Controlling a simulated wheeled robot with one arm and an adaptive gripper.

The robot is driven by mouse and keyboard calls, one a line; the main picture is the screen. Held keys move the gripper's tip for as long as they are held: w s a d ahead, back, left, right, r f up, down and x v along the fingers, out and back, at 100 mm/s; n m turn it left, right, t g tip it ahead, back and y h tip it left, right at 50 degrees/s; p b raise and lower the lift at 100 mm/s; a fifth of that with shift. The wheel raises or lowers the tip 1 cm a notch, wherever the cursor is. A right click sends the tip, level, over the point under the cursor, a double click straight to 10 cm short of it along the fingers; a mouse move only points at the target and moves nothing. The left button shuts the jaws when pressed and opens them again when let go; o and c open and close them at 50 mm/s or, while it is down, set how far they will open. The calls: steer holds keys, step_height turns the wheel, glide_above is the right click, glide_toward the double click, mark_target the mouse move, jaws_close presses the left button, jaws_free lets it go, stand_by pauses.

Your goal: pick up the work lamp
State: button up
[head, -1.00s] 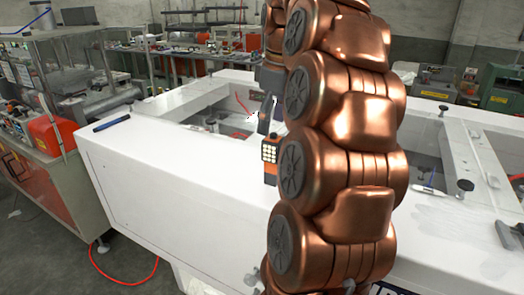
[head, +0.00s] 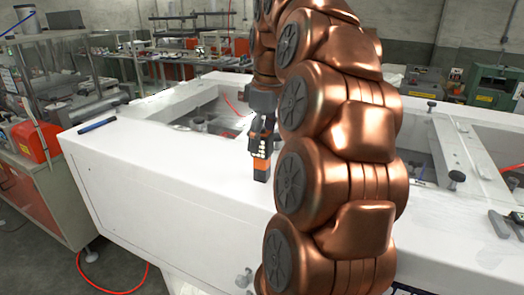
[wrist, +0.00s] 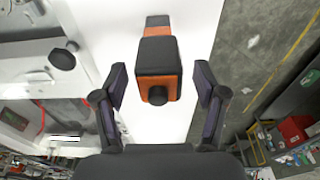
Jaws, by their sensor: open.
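The work lamp (head: 261,168) is a small orange and black block with a panel of pale lights. It stands upright on the white machine top (head: 150,150), near its front edge. My gripper (head: 262,143) is above and around the lamp's upper part in the head view, partly hidden by my copper arm. In the wrist view the lamp (wrist: 160,70) lies between the two open fingers of my gripper (wrist: 161,86), with a visible gap on each side. Its black top and dark round knob face the wrist camera.
A blue bar-shaped object (head: 97,125) lies on the left of the white top. Black knobs, one at the right (head: 456,178), stick up from it. Rectangular openings cut through the top behind the lamp. A grey metal part (head: 506,224) lies at the far right.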

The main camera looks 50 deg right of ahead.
steer(key=shift+w+f, duration=0.1)
steer(key=shift+f, duration=0.9)
steer(key=shift+c, duration=0.5)
jaws_close()
steer(key=shift+r, duration=0.1)
